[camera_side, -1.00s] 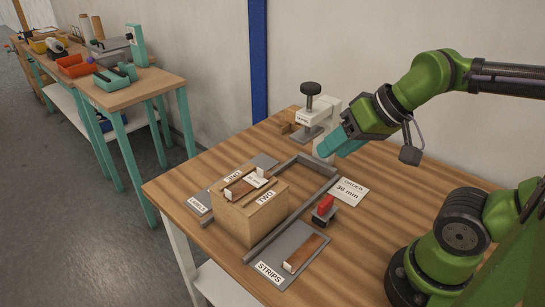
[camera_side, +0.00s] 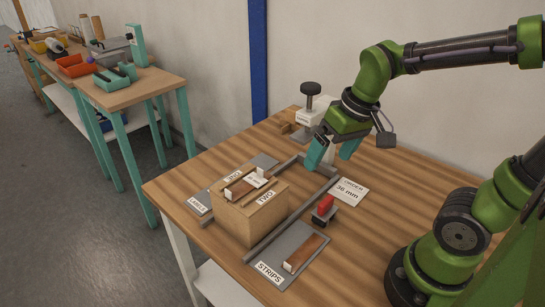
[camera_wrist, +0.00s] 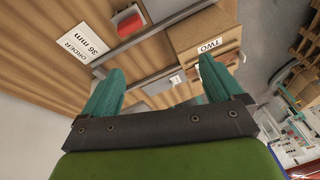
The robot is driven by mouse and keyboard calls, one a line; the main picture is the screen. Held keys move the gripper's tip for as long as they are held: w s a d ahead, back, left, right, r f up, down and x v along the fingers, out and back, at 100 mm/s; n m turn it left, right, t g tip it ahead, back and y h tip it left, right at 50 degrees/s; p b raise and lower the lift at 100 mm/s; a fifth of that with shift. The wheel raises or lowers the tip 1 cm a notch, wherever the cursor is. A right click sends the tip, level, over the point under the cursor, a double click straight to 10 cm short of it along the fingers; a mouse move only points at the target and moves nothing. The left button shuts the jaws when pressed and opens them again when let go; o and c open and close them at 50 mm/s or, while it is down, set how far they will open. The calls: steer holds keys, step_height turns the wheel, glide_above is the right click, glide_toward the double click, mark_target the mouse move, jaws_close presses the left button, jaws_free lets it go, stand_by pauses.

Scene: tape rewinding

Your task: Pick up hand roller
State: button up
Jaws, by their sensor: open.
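A small red-topped item (camera_side: 325,206) with a dark lower part stands on the table right of the wooden box; it looks like the hand roller, but I cannot be sure. In the wrist view its red top (camera_wrist: 127,20) shows at the upper edge. My gripper (camera_side: 332,158) is open and empty, with its teal fingers pointing down above the far end of the grey rail frame. It is behind the red item and higher than it. In the wrist view the two spread fingers (camera_wrist: 160,72) have nothing between them.
A wooden box (camera_side: 254,218) marked ONE and TWO stands inside the grey rail frame (camera_side: 290,222). An order card reading 36 mm (camera_side: 348,191) lies beside it. A STRIPS tray (camera_side: 273,275) is in front. A white press with a black knob (camera_side: 311,89) stands behind.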

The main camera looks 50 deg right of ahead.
mark_target(327, 200)
steer(key=d+f+n+g, duration=0.1)
steer(key=f, duration=0.3)
steer(key=d+f+n+g, duration=0.1)
steer(key=f, duration=0.3)
steer(key=d+f+n+g+h, duration=0.1)
steer(key=f, duration=0.4)
steer(key=shift+w, duration=0.25)
steer(key=shift+w+f, duration=0.2)
steer(key=shift+f, duration=1.2)
steer(key=shift+w+f, duration=0.15)
steer(key=shift+f, duration=1.2)
steer(key=c, duration=1.2)
